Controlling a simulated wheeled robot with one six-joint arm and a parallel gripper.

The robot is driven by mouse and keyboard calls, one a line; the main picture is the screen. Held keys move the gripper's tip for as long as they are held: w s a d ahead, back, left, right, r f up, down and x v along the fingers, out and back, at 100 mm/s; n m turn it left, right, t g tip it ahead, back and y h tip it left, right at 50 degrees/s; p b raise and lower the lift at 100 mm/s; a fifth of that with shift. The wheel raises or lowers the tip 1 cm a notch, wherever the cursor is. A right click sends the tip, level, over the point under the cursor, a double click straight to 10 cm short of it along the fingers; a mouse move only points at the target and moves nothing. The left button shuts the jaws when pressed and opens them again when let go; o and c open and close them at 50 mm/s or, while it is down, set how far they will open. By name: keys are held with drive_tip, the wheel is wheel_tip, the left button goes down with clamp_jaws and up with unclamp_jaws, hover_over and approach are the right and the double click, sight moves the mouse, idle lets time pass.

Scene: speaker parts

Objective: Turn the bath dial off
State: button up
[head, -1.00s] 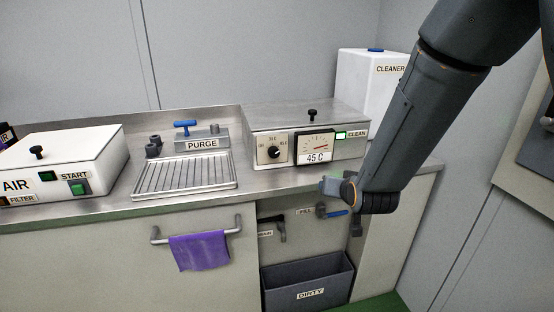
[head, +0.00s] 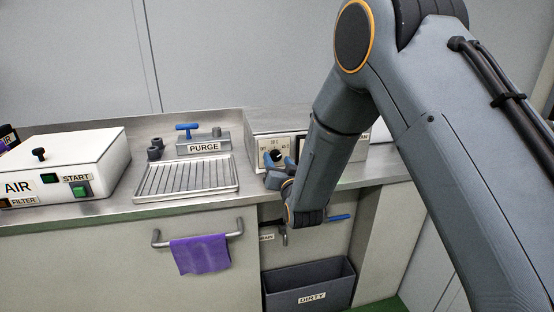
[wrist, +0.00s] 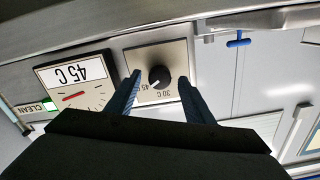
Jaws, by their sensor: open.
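The bath dial (wrist: 160,75) is a round black knob with a white pointer line on a pale square plate. The wrist view shows it upside down; the pointer lies toward the 45 mark. My gripper (wrist: 159,85) is open, with its blue-grey fingertips on either side of the dial in that view. I cannot tell whether they touch it. In the head view my gripper (head: 279,164) is in front of the bath's front panel, and the dial (head: 273,155) is partly hidden by it.
Left of the bath are the PURGE block (head: 203,143) with a blue tap and a ribbed drain tray (head: 187,177). A DIRTY bin (head: 308,284) stands below.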

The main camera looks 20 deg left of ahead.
drive_tip(key=shift+w+a, duration=0.3)
drive_tip(key=shift+w, duration=0.25)
drive_tip(key=c, duration=1)
drive_tip(key=shift+c, duration=0.2)
